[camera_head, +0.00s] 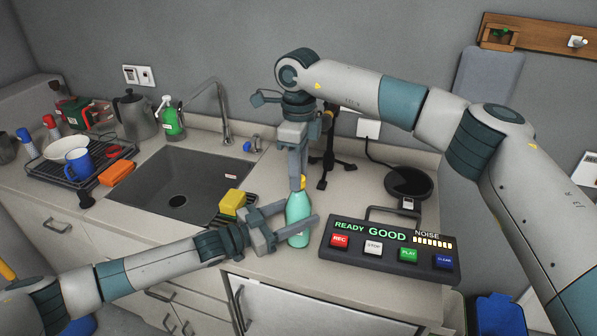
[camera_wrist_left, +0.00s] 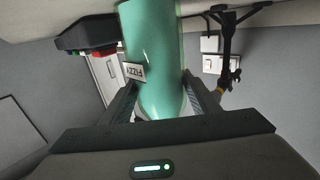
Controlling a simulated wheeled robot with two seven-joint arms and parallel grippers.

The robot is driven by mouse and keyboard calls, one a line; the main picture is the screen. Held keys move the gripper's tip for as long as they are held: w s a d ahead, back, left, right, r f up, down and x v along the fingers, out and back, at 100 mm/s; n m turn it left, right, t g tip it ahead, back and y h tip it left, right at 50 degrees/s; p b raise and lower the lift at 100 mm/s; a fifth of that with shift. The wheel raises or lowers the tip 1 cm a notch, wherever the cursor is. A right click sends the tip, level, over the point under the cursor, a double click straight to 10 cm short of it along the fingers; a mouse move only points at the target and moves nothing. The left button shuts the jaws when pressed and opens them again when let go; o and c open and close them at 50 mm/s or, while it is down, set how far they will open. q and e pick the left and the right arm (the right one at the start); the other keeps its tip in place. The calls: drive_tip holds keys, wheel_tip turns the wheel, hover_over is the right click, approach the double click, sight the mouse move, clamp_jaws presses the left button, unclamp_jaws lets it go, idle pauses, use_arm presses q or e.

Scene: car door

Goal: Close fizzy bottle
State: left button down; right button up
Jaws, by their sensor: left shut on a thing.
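The fizzy bottle (camera_head: 298,208) is teal-green and stands upright on the counter, right of the sink. Its yellow cap (camera_head: 301,182) is at the top. My left gripper (camera_head: 302,230) is shut on the bottle's lower body from the front left. The bottle's mouth is hidden.
A button console (camera_head: 390,250) reading READY GOOD stands close to the right of the bottle. A yellow sponge (camera_head: 233,202) lies to the left by the sink (camera_head: 180,185). A black tripod (camera_head: 332,160) and a round black device (camera_head: 408,182) are behind. The counter's front edge is near.

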drive_tip(key=shift+c, duration=0.2)
drive_tip(key=o, duration=1.3)
drive_tip(key=shift+c, duration=0.2)
drive_tip(key=shift+r, duration=0.1)
wheel_tip(320, 180, up, 12)
use_arm(q)
drive_tip(key=c, duration=0.6)
unclamp_jaws()
drive_tip(key=shift+a, duration=0.1)
